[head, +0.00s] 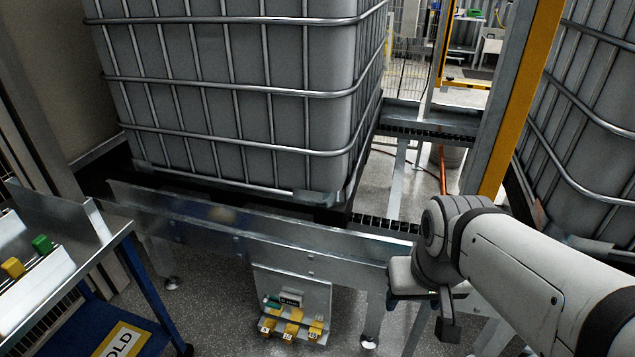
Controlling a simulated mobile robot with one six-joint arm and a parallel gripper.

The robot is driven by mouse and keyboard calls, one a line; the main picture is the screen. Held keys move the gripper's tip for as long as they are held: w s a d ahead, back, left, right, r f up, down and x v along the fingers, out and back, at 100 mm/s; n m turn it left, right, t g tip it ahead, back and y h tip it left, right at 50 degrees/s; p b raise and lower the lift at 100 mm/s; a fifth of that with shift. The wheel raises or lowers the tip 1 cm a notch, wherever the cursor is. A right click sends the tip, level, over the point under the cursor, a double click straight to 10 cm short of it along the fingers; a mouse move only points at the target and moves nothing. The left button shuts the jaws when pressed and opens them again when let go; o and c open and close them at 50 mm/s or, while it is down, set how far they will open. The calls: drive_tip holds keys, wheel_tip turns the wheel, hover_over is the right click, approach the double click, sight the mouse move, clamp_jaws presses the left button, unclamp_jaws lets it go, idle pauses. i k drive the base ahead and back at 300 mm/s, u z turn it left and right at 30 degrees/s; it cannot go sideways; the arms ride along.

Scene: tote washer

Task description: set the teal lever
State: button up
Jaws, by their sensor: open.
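A small metal panel (305,290) hangs under the front rail of the conveyor. A small teal part, which looks like the teal lever (271,301), sits at the panel's upper left beside a dark label. Its exact position is too small to tell. Several yellow tags or levers (293,323) line the panel's lower edge. My gripper (421,308) is to the right of the panel, in front of the rail, apart from the lever. It is open with nothing seen between its fingers.
A large caged tank (230,90) stands on the conveyor (250,235). A second caged tank (590,110) is at the right, beyond a yellow post (517,100). A blue cart (125,310) holding green and yellow blocks (42,244) stands at left. Speckled floor (215,285) shows between cart and panel.

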sight(265, 303)
drive_tip(key=u, duration=0.45)
drive_tip(key=k, duration=0.85)
drive_tip(key=u, duration=0.3)
drive_tip(key=i, duration=1.45)
drive_tip(key=u, duration=0.45)
